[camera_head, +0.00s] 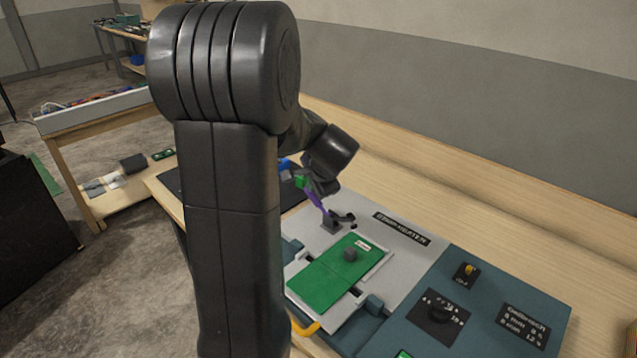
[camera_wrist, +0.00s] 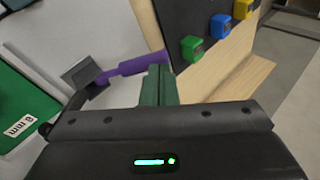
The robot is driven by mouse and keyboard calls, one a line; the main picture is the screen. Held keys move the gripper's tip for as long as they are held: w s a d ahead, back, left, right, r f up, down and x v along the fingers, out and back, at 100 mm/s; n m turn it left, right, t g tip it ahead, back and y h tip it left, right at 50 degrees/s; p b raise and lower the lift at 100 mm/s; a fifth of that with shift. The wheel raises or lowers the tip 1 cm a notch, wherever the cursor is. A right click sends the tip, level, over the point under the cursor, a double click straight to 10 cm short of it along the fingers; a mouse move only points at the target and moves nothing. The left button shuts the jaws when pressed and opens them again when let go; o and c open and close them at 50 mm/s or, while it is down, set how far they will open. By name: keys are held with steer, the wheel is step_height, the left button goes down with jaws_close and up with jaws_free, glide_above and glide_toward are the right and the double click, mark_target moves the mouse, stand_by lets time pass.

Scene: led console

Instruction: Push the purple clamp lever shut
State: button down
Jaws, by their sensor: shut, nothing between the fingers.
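The purple clamp lever (camera_head: 315,202) stands raised and tilted from its dark base on the grey plate of the console. In the wrist view the lever (camera_wrist: 128,66) runs from a dark pivot block (camera_wrist: 82,74) toward my fingertips. My gripper (camera_head: 304,183) is at the lever's free end, and its green fingers are shut with nothing between them. In the wrist view the fingers (camera_wrist: 158,82) overlap the lever's end; I cannot tell whether they touch it. A green board (camera_head: 337,272) lies on the plate in front of the clamp.
Blue, green and yellow buttons (camera_wrist: 193,47) sit on a dark panel beyond my fingers. Bare wooden tabletop (camera_head: 440,205) runs along the wall.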

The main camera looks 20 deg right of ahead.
mark_target(305, 188)
steer(key=shift+w+a+f+b, duration=0.3)
steer(key=shift+w+f, duration=0.2)
steer(key=shift+w, duration=0.1)
steer(key=shift+w+a+f+b, duration=0.2)
steer(key=shift+w+f+b, duration=0.1)
steer(key=shift+w+f, duration=0.25)
steer(key=shift+w+a+f+b, duration=0.3)
steer(key=shift+w+f+b, duration=0.3)
steer(key=shift+w+f, duration=0.15)
